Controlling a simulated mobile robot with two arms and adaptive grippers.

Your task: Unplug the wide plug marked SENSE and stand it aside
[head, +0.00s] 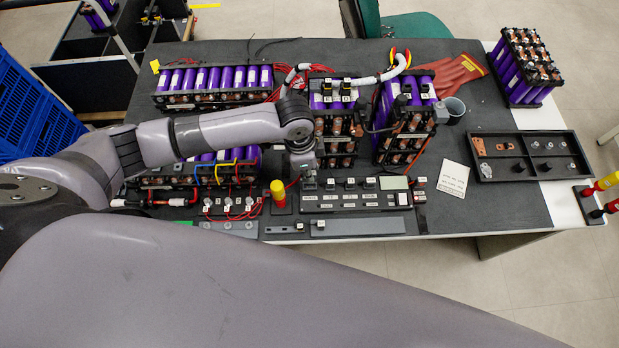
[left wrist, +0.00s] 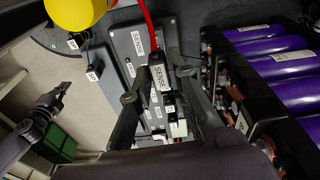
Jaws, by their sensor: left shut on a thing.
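The plug marked SENSE (left wrist: 157,78) is a black body with a white label and a red cable in the left wrist view. My left gripper (left wrist: 158,88) is shut on it, one finger on each side. In the head view my left gripper (head: 309,183) is at the left end of the dark socket panel (head: 352,208). The panel also shows in the left wrist view (left wrist: 128,45), with another SENSE label by the plug. Whether the plug is seated or lifted is hidden. My right gripper (left wrist: 55,103) seems to show far off at lower left; its jaws are unclear.
A yellow-topped knob (head: 278,189) stands left of the panel. Purple battery packs (head: 338,130) rise close behind the gripper. A grey strip (head: 357,226) lies in front of the panel. A black tray (head: 527,170) with small parts lies right; bare table surrounds the white note (head: 453,179).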

